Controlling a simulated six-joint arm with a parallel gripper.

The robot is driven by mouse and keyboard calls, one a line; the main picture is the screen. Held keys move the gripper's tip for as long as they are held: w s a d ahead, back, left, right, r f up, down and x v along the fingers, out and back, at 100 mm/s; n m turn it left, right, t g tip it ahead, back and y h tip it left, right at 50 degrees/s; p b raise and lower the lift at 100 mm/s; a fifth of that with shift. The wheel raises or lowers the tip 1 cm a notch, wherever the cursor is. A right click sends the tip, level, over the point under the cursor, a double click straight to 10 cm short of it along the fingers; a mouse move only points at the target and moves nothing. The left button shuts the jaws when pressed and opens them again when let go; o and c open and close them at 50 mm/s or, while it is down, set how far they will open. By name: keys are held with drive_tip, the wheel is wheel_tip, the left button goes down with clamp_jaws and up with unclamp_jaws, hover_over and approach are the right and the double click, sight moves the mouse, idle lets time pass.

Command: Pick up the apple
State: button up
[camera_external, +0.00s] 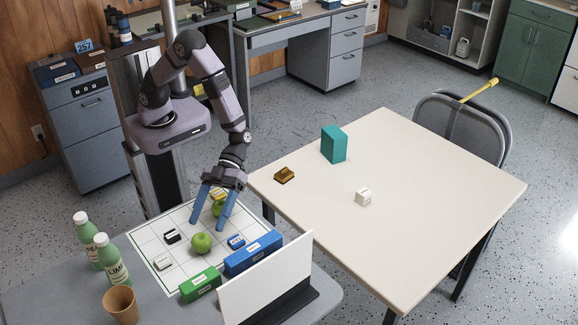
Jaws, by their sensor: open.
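A green apple (201,242) sits on the white gridded board (148,240) on the grey table. A second round green thing (217,209), which looks like another apple, shows between and behind the blue fingers of my gripper (208,225). My gripper points down over the board with its fingers spread apart. The first apple is in front of the fingertips in the picture, and I see no finger closed on it. I cannot tell whether the fingers touch the second green thing.
Around the apple are a black-and-white block (172,236), a white block (162,262), a small blue block (236,242) and a yellow block (218,194). Long green (200,284) and blue (253,252) blocks and a white upright panel (265,283) stand at the right. Bottles (110,260) and a brown cup (121,305) stand at the left.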

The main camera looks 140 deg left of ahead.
sight(222, 203)
drive_tip(key=s+d+r+m+g+h, duration=0.2)
drive_tip(key=s+d+m+g+h, duration=0.15)
drive_tip(key=s, duration=0.25)
drive_tip(key=s+a+f+n+t, duration=0.1)
drive_tip(key=a, duration=0.2)
drive_tip(key=s+a+f+n+t+y, duration=0.1)
drive_tip(key=a+t, duration=0.1)
drive_tip(key=a, duration=0.2)
drive_tip(key=s+a+f+n+t+p, duration=0.1)
drive_tip(key=a+f+n, duration=0.1)
drive_tip(key=a, duration=0.1)
drive_tip(key=shift+s+a, duration=0.35)
drive_tip(key=shift+a, duration=0.05)
drive_tip(key=s+a+f+t+y, duration=0.1)
drive_tip(key=a, duration=0.1)
drive_tip(key=s+a+f+n+t+y, duration=0.1)
drive_tip(key=s+a, duration=0.1)
drive_tip(key=s+a+f+n+t+y+p, duration=0.1)
drive_tip(key=a, duration=0.1)
drive_tip(key=shift+s+a+n, duration=0.15)
drive_tip(key=shift+s+n, duration=0.1)
drive_tip(key=shift+s, duration=0.15)
drive_tip(key=shift+s+a+f+t+y, duration=0.25)
drive_tip(key=shift+s+a+y, duration=0.1)
drive_tip(key=shift+y, duration=0.1)
drive_tip(key=shift+p+x, duration=0.95)
drive_tip(key=shift+x, duration=2.8)
drive_tip(key=shift+r, duration=0.1)
drive_tip(key=c, duration=1.2)
